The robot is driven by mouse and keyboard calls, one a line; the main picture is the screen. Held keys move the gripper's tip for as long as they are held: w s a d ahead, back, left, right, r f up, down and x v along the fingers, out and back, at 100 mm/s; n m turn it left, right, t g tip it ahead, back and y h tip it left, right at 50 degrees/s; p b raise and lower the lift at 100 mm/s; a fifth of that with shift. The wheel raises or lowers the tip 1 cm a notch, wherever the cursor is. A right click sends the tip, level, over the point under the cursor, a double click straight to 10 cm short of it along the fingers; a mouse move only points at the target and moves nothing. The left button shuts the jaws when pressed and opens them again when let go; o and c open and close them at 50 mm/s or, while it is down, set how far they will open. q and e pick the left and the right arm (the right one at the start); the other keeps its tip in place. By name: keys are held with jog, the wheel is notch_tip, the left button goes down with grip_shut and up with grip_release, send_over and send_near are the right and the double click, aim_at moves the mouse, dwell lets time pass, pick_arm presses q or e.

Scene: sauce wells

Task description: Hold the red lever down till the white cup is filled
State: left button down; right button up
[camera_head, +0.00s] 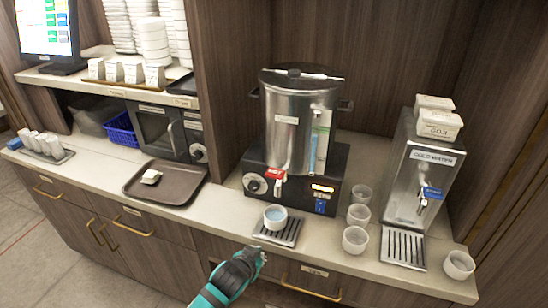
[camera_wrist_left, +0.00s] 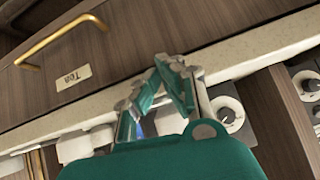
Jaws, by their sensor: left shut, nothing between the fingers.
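A steel urn (camera_head: 298,125) stands on a black base on the counter, with a red lever (camera_head: 275,173) at its front. A white cup (camera_head: 275,217) with pale bluish contents stands under the spout on a slatted drip tray (camera_head: 279,232). My left gripper (camera_head: 256,254) is in front of the counter edge, below and in front of the cup, apart from the cup and the lever. In the left wrist view its fingers (camera_wrist_left: 172,68) are closed together with nothing between them. My right gripper is not in view.
A drawer with a brass handle (camera_head: 311,285) is below the counter.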

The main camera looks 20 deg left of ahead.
pick_arm(q)
jog(key=s+d+r+t+p, duration=0.1)
jog(key=s+r+t, duration=0.1)
jog(key=r, duration=1.5)
jog(key=s+d+r+n+t+p, duration=0.1)
jog(key=r+t+p, duration=0.1)
jog(key=r, duration=1.6)
jog(key=shift+s+d+t+h, duration=0.3)
jog(key=shift+s+t+h, duration=0.1)
jog(key=shift+t, duration=0.3)
jog(key=shift+w+r, duration=0.1)
jog(key=p, duration=0.3)
send_over(274, 176)
notch_tip(274, 176, down, 2)
jog(key=shift+f, duration=0.1)
notch_tip(274, 176, down, 3)
jog(key=shift+r+p, duration=0.1)
jog(key=shift+p, duration=0.25)
jog(key=shift+f, duration=0.8)
